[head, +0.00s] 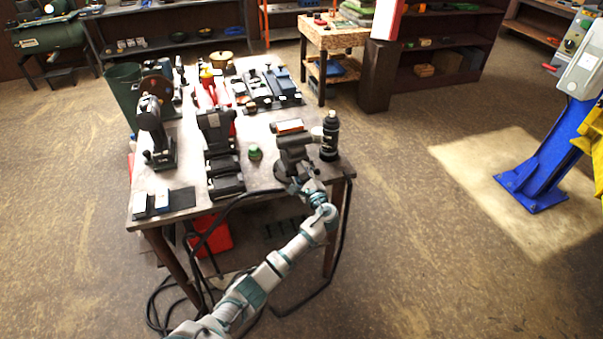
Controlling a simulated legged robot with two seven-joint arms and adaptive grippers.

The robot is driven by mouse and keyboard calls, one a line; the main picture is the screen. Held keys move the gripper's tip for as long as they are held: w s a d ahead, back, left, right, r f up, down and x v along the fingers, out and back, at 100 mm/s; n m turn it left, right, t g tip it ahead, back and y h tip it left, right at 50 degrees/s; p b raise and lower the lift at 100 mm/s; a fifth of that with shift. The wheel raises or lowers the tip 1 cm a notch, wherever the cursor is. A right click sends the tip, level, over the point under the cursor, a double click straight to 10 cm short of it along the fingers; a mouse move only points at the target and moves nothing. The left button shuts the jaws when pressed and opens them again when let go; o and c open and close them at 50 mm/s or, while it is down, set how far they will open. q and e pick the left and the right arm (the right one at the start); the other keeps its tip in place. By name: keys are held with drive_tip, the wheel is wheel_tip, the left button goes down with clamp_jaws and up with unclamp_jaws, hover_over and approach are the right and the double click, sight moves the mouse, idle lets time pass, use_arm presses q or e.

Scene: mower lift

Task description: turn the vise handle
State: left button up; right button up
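The gripper appears to overlap the vise's front end, where I cannot make out the handle. I cannot tell whether the fingers touch it or are closed. My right gripper is not in view.
A black bottle (329,137) stands just right of the vise. A small green-topped item (255,152) is to its left. Dark machines (156,130) fill the bench's left side. Black cables hang near my arm. The floor to the right is open before the blue lift post (548,165).

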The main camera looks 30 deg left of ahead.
use_arm(q)
drive_tip(key=shift+d, duration=0.2)
drive_tip(key=c, duration=0.6)
drive_tip(key=shift+f, duration=0.1)
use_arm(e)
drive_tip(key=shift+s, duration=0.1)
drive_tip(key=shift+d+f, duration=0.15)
